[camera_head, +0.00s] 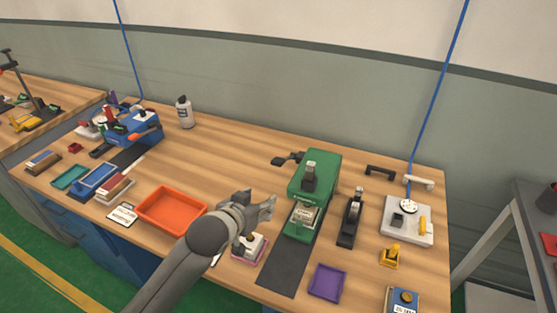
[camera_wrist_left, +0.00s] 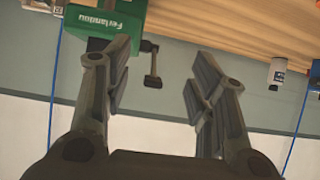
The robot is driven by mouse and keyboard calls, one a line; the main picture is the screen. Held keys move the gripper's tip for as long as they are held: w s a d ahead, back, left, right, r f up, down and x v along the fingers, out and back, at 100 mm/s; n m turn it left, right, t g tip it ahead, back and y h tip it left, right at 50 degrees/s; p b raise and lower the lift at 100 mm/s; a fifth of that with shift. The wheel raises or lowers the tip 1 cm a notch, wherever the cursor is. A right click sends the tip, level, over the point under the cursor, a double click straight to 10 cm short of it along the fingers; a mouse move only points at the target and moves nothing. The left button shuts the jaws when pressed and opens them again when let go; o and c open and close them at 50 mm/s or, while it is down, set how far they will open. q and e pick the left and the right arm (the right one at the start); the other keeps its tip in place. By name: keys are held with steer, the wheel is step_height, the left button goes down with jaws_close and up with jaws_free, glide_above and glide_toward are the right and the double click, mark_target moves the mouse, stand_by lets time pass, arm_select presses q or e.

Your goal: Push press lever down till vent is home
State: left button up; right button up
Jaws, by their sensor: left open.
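The green press (camera_head: 322,170) stands right of centre on the wooden bench. Its dark lever (camera_head: 284,160) sticks out from its left side and ends in a small grip. In the left wrist view, which looks upside down, the press (camera_wrist_left: 100,22) is at upper left and the lever (camera_wrist_left: 152,66) shows between the fingers. My left gripper (camera_head: 268,206) is open and empty, in front and left of the press, apart from the lever. It also shows in the left wrist view (camera_wrist_left: 164,52). A pale block (camera_head: 304,215) sits in the press; I cannot tell whether it is the vent. My right gripper is not in view.
An orange tray (camera_head: 171,212) lies left of my left arm. A pink tray (camera_head: 249,247) with a pale part is just below the gripper. A black clamp tool (camera_head: 350,220) stands right of the press. A purple tray (camera_head: 327,282) is in front. Bench space behind the gripper is clear.

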arm_select(q)
steer(key=t, duration=0.2)
glide_toward(278, 160)
steer(key=shift+h, duration=0.4)
steer(key=shift+a+p+x, duration=0.15)
steer(key=shift+p+x, duration=0.25)
steer(key=shift+x, duration=2.2)
steer(key=shift+a+p+x, duration=0.1)
steer(key=shift+p+x, duration=0.25)
steer(key=shift+x, duration=2.2)
steer(key=shift+f, duration=0.1)
jaws_close()
